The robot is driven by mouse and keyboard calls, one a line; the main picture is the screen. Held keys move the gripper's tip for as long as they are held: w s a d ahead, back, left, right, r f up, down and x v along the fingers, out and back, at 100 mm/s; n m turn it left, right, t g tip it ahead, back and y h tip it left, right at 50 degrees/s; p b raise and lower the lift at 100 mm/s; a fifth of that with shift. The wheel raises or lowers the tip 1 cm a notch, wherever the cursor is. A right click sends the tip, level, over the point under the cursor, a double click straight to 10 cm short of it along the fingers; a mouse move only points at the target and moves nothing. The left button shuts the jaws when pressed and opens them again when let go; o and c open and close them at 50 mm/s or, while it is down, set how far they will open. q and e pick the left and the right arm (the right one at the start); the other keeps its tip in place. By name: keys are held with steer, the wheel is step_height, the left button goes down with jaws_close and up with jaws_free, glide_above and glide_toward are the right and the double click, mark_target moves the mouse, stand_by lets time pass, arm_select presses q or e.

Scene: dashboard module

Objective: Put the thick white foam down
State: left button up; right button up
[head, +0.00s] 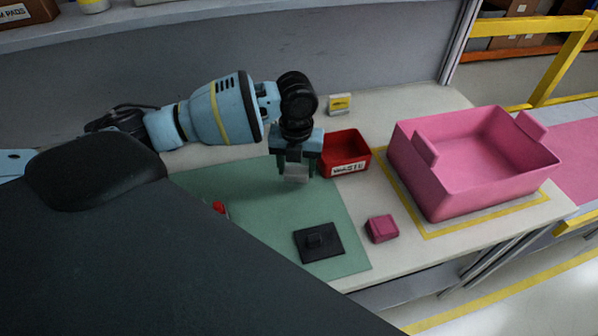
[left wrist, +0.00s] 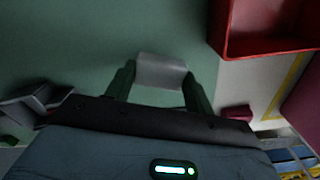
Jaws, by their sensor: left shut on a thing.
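The thick white foam (head: 297,173) is a small pale block between the fingers of my left gripper (head: 296,170) in the head view. In the left wrist view the foam (left wrist: 161,71) spans the gap between the two fingertips. My left gripper is shut on it and holds it over the green mat (head: 240,205), left of the red bin (head: 345,155). I cannot tell the exact height of the foam above the mat. My right gripper is not in view.
A black square part (head: 318,243) lies on the mat's front. A small pink block (head: 381,228) sits right of the mat. A large pink crate (head: 470,165) stands at the right inside yellow tape. A small red item (head: 220,208) is partly hidden by my body.

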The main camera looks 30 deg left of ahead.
mark_target(298, 167)
arm_select(q)
steer(key=shift+w, duration=0.25)
steer(key=shift+w+a, duration=0.15)
steer(key=shift+w, duration=0.1)
steer(key=shift+f, duration=1.75)
steer(key=shift+f, duration=0.1)
steer(key=shift+f, duration=0.1)
steer(key=o, duration=0.9)
steer(key=shift+o, duration=0.2)
step_height(298, 167, up, 12)
steer(key=shift+r+p, duration=0.2)
steer(key=shift+p, duration=0.1)
